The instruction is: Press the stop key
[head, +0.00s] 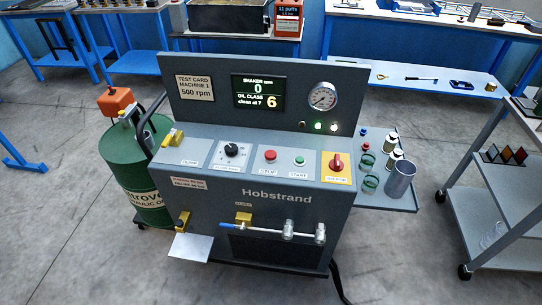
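The red stop key (270,155) is a round button on the sloped top panel of the grey Hobstrand machine (345,205), with a "STOP" label (268,170) below it. The green start key (299,161) is to its right. A black rotary knob (232,150) is to its left. A red switch on a yellow plate (337,163) is at the panel's right end. The display (257,92) reads shaker rpm 0 and oil class 6, clean at 7. Neither of my grippers shows in the head view.
A green drum (148,170) with an orange-topped pump stands at the left. A side shelf (398,197) at the right holds jars, bottles and a metal cup (400,181). A grey cart (500,200) stands farther right. Blue benches line the back. The space above the keys is clear.

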